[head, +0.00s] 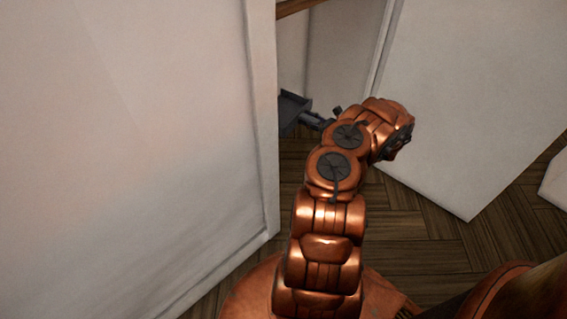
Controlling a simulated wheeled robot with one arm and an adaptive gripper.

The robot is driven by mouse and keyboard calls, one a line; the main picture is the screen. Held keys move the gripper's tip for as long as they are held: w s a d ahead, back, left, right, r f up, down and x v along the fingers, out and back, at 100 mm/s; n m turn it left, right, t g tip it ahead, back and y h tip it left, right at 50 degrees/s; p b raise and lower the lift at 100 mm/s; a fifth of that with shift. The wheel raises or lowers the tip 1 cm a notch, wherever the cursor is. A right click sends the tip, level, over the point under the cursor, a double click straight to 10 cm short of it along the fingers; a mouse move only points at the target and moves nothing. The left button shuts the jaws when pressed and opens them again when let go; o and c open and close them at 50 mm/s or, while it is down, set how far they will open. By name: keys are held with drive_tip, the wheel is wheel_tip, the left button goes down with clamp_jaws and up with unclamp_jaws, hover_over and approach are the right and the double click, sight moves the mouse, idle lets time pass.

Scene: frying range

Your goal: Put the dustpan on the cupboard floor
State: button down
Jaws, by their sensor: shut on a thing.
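The dark grey dustpan (292,109) shows in the head view at the opening of the cupboard (325,55). Its left part is hidden behind the edge of the white panel. Its handle points right, toward my gripper (328,121). My gripper is shut on the dustpan at the handle end; the fingers are small and partly hidden by my arm. The dustpan appears held up, above the dark wood floor. I cannot tell whether it touches anything. The cupboard floor cannot be made out clearly.
A large white panel (140,130) fills the left, its edge close beside the dustpan. A white open door (470,100) stands to the right of my arm. A brown wooden edge (295,7) crosses the top of the opening. Herringbone floor (430,235) shows below the door.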

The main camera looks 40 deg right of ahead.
drive_tip(key=shift+w+a+f+m+h+b, duration=0.4)
drive_tip(key=shift+w+a+f+h+b, duration=0.45)
drive_tip(key=shift+f+b, duration=3.75)
drive_tip(key=shift+w+a+f+m+h+b, duration=0.4)
drive_tip(key=shift+w+a+f+b, duration=0.8)
drive_tip(key=shift+f, duration=6.55)
drive_tip(key=shift+w+a+f+m+h+b, duration=0.55)
drive_tip(key=shift+a+f+b, duration=0.85)
drive_tip(key=shift+f+b, duration=3.35)
drive_tip(key=shift+w+f+p, duration=0.15)
drive_tip(key=shift+f+p, duration=1.3)
drive_tip(key=shift+f, duration=0.55)
drive_tip(key=c, duration=0.8)
unclamp_jaws()
drive_tip(key=shift+o, duration=0.2)
drive_tip(key=shift+r, duration=0.1)
drive_tip(key=shift+r, duration=0.4)
drive_tip(key=s+p, duration=0.3)
drive_tip(key=s, duration=0.9)
drive_tip(key=shift+a, duration=0.1)
drive_tip(key=shift+r, duration=0.1)
